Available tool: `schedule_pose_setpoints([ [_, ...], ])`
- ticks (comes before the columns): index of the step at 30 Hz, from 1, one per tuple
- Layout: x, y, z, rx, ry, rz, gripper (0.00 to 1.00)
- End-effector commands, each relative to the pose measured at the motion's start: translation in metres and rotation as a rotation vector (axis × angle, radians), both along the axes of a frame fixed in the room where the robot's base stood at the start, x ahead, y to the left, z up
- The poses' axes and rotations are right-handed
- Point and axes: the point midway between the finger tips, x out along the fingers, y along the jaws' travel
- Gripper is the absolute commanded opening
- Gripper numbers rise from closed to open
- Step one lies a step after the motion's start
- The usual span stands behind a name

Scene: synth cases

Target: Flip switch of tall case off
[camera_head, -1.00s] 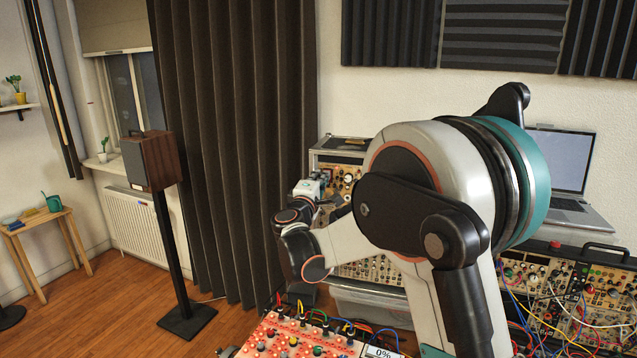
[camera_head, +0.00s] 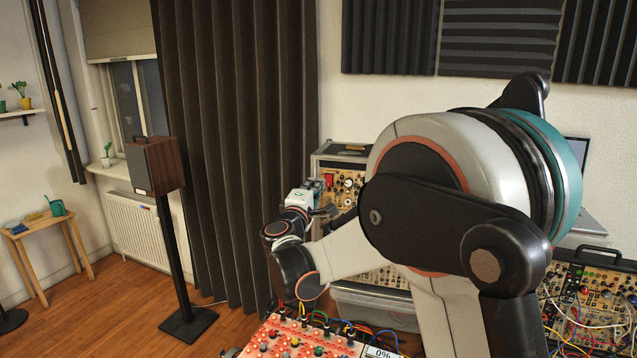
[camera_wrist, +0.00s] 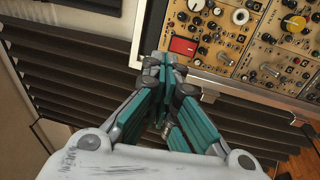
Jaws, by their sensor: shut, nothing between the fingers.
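The tall case (camera_head: 343,158) stands at the back, beside the curtain, partly hidden by my arm. Its beige panel (camera_wrist: 225,50) with knobs and sockets fills the upper right of the wrist view. In the head view my gripper (camera_head: 326,211) is by the case's left side.
A low case with a red-knobbed panel (camera_head: 290,340) and cables stands in front. Another patched case (camera_head: 590,300) is at right. A speaker on a stand (camera_head: 155,166) is left of the dark curtain (camera_head: 240,130). Wood floor at left is open.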

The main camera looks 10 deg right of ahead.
Motion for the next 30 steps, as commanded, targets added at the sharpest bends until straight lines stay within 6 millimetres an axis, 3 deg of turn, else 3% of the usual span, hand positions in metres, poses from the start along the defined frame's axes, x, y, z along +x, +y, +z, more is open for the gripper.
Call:
schedule_pose_setpoints([
  [6, -0.039, 0.021, 0.006, 0.000, 0.001, 0.001, 0.00],
  [12, -0.058, 0.031, 0.008, -0.001, 0.000, 0.000, 0.00],
  [26, -0.062, 0.032, 0.008, 0.001, 0.001, -0.002, 0.00],
  [30, -0.065, 0.017, 0.006, 0.016, 0.012, -0.020, 0.00],
])
